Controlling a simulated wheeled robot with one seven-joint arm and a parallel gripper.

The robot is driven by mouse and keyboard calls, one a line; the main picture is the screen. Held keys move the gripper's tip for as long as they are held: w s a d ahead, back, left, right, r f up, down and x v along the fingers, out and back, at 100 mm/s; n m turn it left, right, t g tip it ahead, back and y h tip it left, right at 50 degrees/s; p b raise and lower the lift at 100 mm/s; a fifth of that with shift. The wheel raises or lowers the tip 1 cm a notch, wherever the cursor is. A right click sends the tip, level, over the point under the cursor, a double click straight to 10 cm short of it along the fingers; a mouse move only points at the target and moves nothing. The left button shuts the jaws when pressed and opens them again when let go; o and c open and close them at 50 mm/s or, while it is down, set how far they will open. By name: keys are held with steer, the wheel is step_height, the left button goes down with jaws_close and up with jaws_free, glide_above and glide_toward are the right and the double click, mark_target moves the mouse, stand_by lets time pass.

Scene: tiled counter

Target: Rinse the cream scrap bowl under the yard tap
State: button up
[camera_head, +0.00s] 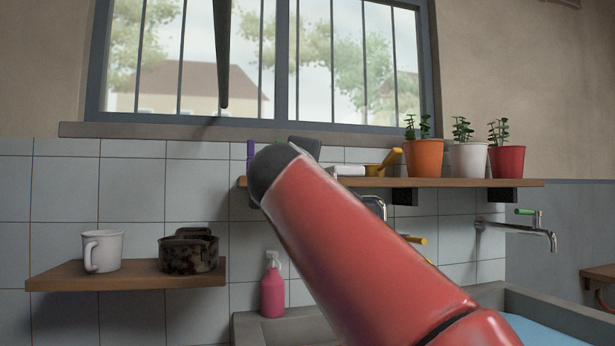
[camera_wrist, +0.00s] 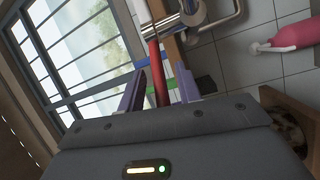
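I cannot make out a cream bowl in either view. A chrome tap with a green handle (camera_head: 525,230) sticks out of the wall at the right. A second chrome tap (camera_head: 375,205) with a yellow lever (camera_head: 415,240) is partly hidden behind my red arm. In the head view my gripper is mostly hidden behind the arm, near the upper shelf. In the wrist view my gripper (camera_wrist: 160,92) has its two purple fingers apart. A thin red bar shows in the gap, narrower than it; I see no grip on it.
A lower shelf (camera_head: 130,280) holds a white mug (camera_head: 105,250) and a dark mottled pot (camera_head: 188,253). A pink pump bottle (camera_head: 272,290) stands by the sink rim (camera_head: 555,312). The upper shelf (camera_head: 455,183) carries potted plants. A barred window is above.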

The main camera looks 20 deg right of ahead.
steer(key=b+v, duration=0.1)
steer(key=v, duration=0.4)
steer(key=shift+s+a+f, duration=0.1)
steer(key=shift+s+a, duration=0.05)
steer(key=shift+s, duration=0.2)
steer(key=shift+s, duration=0.1)
